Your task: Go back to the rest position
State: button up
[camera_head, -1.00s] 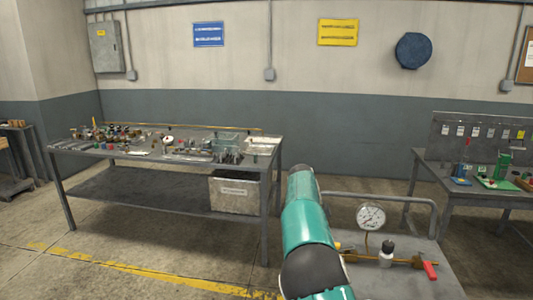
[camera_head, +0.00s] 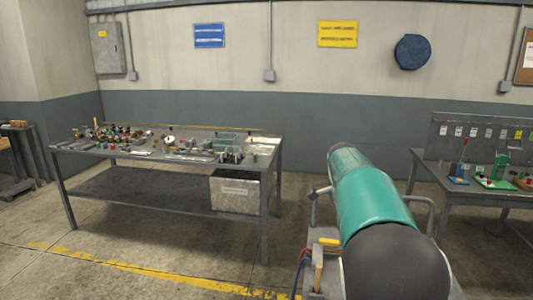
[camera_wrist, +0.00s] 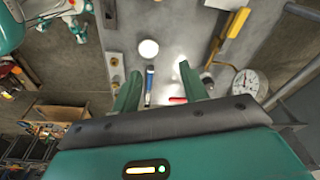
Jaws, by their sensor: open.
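My gripper (camera_wrist: 158,70) shows in the wrist view with its two green fingers spread apart and nothing between them that it grips. Beyond the fingers is a grey cart top with a pressure gauge (camera_wrist: 246,82), a yellow-handled part (camera_wrist: 238,22), a white round piece (camera_wrist: 148,49), a blue-handled item (camera_wrist: 149,84) and a bit of red (camera_wrist: 178,100). In the head view my teal arm covers most of the cart, and my gripper is hidden there.
A workbench (camera_head: 110,152) with many small parts stands left, a bin (camera_head: 235,190) under its right end. Another table (camera_head: 480,200) with a tag board is at right. The cart's rail (camera_head: 432,215) shows beside my arm. Floor between bench and cart is open.

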jog(key=s+r+n+t+y, duration=0.2)
jog(key=s+r+n, duration=0.25)
jog(key=s, duration=0.55)
jog(key=s+a+f+n+t, duration=0.1)
jog(key=s+n, duration=0.4)
jog(key=s, duration=0.7)
jog(key=s+a+f+n+t, duration=0.2)
jog(key=s+a+n, duration=0.3)
jog(key=s, duration=0.6)
jog(key=shift+s+f+n, duration=0.4)
jog(key=shift+f+n, duration=0.15)
jog(key=shift+n, duration=0.2)
